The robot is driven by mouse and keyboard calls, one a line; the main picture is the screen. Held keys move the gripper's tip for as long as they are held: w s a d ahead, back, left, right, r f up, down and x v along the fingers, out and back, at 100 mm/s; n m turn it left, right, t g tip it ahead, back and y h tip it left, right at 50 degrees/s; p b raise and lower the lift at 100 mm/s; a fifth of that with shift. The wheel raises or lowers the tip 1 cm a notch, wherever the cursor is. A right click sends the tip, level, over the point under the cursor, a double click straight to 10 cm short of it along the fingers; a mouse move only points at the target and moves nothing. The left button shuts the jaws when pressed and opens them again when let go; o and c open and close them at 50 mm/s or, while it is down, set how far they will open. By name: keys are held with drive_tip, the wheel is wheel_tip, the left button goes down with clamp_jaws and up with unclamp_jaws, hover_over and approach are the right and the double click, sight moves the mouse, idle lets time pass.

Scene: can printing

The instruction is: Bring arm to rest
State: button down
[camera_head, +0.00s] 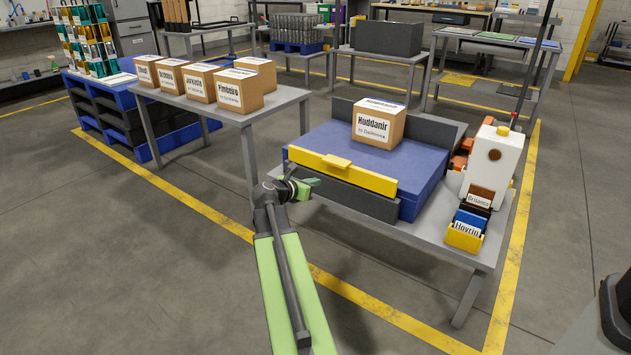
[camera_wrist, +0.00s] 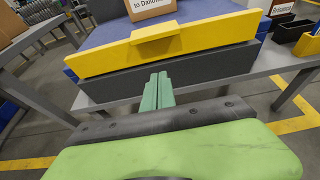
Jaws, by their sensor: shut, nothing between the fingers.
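My arm reaches up from the bottom of the head view, its green link extended toward the blue machine. My gripper (camera_head: 312,184) is at its end, in front of the machine's yellow front bar (camera_head: 343,171) and apart from the box. In the wrist view, the green fingers of my gripper (camera_wrist: 158,90) are together and empty, pointing at the dark front panel (camera_wrist: 110,91) below the yellow bar (camera_wrist: 165,45). A cardboard box (camera_head: 379,124) labelled "Huddanir" stands on the blue bed (camera_head: 420,168). The box's lower part shows at the top of the wrist view (camera_wrist: 150,8).
Several labelled boxes (camera_head: 239,90) stand on a grey table (camera_head: 275,102) at left. A white device (camera_head: 492,158) and label holders (camera_head: 464,236) stand right of the machine. Yellow floor lines (camera_head: 205,208) surround the area. Floor at front left is clear.

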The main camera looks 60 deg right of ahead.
idle(0.4)
drive_tip(key=w+a+r+n+t+p, duration=0.2)
drive_tip(key=w+a+r+t+p, duration=0.1)
drive_tip(key=w+a, duration=0.7)
drive_tip(key=w+a+f+t+y+p, duration=0.1)
drive_tip(key=w+a, duration=0.2)
drive_tip(key=a, duration=0.4)
drive_tip(key=w+a+f+m+y+p, duration=0.1)
drive_tip(key=w+a+y, duration=0.1)
drive_tip(key=a, duration=0.5)
drive_tip(key=w+a+f+t+y+p, duration=0.1)
drive_tip(key=w+a, duration=0.2)
drive_tip(key=a, duration=0.4)
drive_tip(key=s+a+f+m+g+y+p, duration=0.1)
drive_tip(key=s+a+f+m+g+y, duration=0.2)
drive_tip(key=a+m, duration=0.5)
drive_tip(key=s+a+f+m+y, duration=0.2)
drive_tip(key=s+a+m+y, duration=0.25)
drive_tip(key=a, duration=0.75)
drive_tip(key=s+a+f+m+g+y+p, duration=0.1)
drive_tip(key=s+a+f+m+g+y, duration=0.2)
drive_tip(key=a+m, duration=0.5)
wheel_tip(320, 180, up, 38)
drive_tip(key=a+n+t+p, duration=0.1)
drive_tip(key=p, duration=3.6)
drive_tip(key=shift+s+a+p, duration=0.25)
drive_tip(key=shift+s+p, duration=0.05)
drive_tip(key=shift+p, duration=0.1)
